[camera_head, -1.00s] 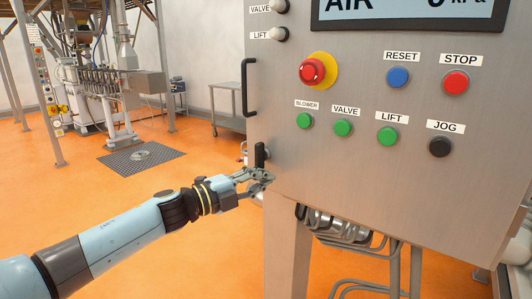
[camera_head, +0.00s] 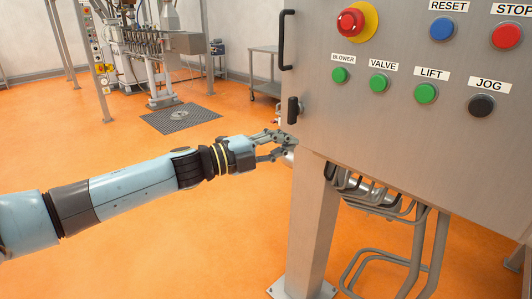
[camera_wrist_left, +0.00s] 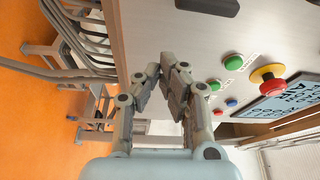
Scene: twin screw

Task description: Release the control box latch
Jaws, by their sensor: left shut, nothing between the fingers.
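The control box (camera_head: 400,130) is a grey metal cabinet with labelled buttons; its face also shows in the left wrist view (camera_wrist_left: 150,25). Its black latch (camera_head: 293,110) sits low on the left edge of the face and stands upright. The black part at the top of the left wrist view (camera_wrist_left: 208,5) looks like this latch, cut off by the frame. My left gripper (camera_head: 288,144) is just below the latch, by the box's lower left corner, apart from the latch. In the left wrist view its fingers (camera_wrist_left: 162,66) are shut and empty. My right gripper is not in view.
A black handle (camera_head: 287,38) is above the latch. Green buttons (camera_head: 379,82), a red emergency stop (camera_head: 352,22) and a black jog button (camera_head: 481,105) stick out from the face. A steel leg (camera_head: 313,225) and bent pipes (camera_head: 400,215) are under the box. Orange floor is open at left.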

